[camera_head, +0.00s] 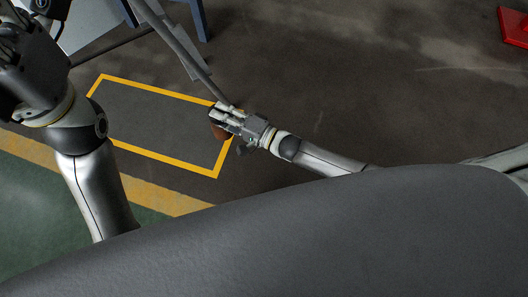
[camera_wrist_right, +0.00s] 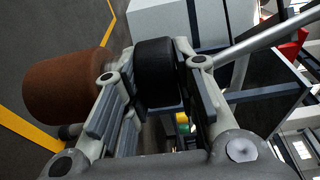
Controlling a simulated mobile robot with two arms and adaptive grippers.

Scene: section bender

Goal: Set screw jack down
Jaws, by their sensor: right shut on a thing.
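My right gripper (camera_head: 222,114) is shut on a black, rounded part (camera_wrist_right: 155,70), which I take to be part of the screw jack. A rust-brown cylinder (camera_wrist_right: 65,86) sticks out beside the left finger in the right wrist view; it also shows as a small brown patch (camera_head: 218,131) beside the gripper in the head view. Whether the brown and black parts join is hidden by the finger. The right gripper appears over the right end of a yellow-outlined floor rectangle (camera_head: 150,158). My left gripper (camera_head: 22,40) is at the upper left; its finger opening is unclear.
A long grey bar (camera_head: 178,48) slants down towards the right gripper, and a grey bar (camera_wrist_right: 262,34) also shows in the wrist view. Blue-grey legs (camera_head: 201,20) stand at the top. A red object (camera_head: 514,27) lies far right. Dark floor is open at right.

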